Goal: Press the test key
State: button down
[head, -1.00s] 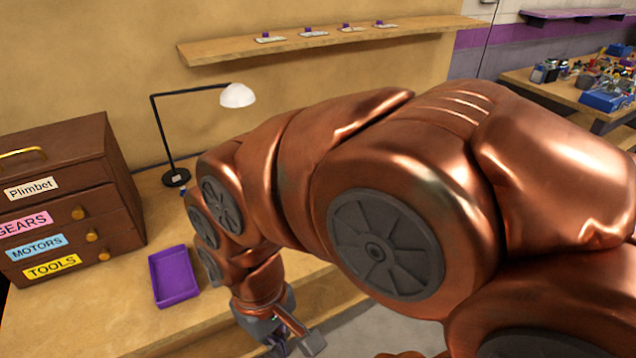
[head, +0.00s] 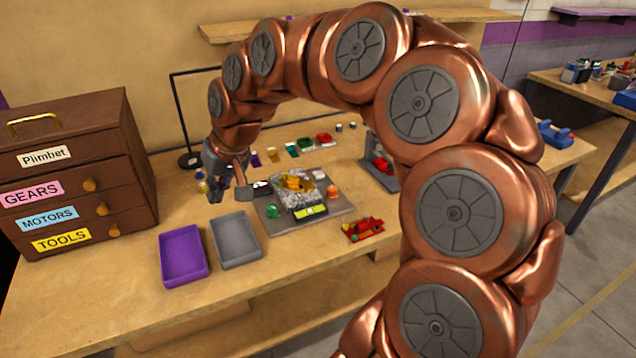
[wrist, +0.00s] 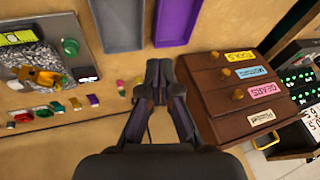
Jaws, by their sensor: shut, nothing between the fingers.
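No key marked as the test key can be made out. A grey board (head: 283,238) on the bench carries a green dome (head: 273,211), an orange dome (head: 333,192), a yellow part (head: 296,182) on a silvery block, and a yellow-green display strip (head: 311,212). In the wrist view the green dome (wrist: 70,46) and the yellow part (wrist: 40,77) lie left of my gripper (wrist: 158,72). My gripper (head: 232,193) is shut and empty above the bench, just left of the board in the head view, apart from the domes.
A purple tray (head: 184,281) and a grey tray (head: 238,262) lie in front. A brown drawer chest (head: 115,160) stands left, a lamp (head: 190,160) behind. A red car (head: 363,230) and small coloured pieces (head: 292,150) lie around the board. A grey stand (head: 377,178) is right of it.

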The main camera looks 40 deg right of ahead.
jog(key=w+d+m+t+b, duration=0.2)
jog(key=w+d, duration=0.5)
jog(key=d, duration=0.1)
jog(key=m+t+h+b, duration=0.3)
jog(key=m+h+b, duration=0.1)
jog(key=m, duration=0.3)
send_over(320, 174)
notch_tip(320, 174, down, 7)
jog(key=shift+f, duration=0.25)
notch_tip(320, 174, down, 7)
jog(key=shift+a+r+b, duration=0.1)
jog(key=shift+b, duration=1.05)
jog(key=shift+f+b, duration=0.45)
jog(key=shift+f, duration=0.4)
jog(key=shift+f, duration=0.15)
jog(key=shift+f+b, duration=0.3)
jog(key=shift+b, duration=0.1)
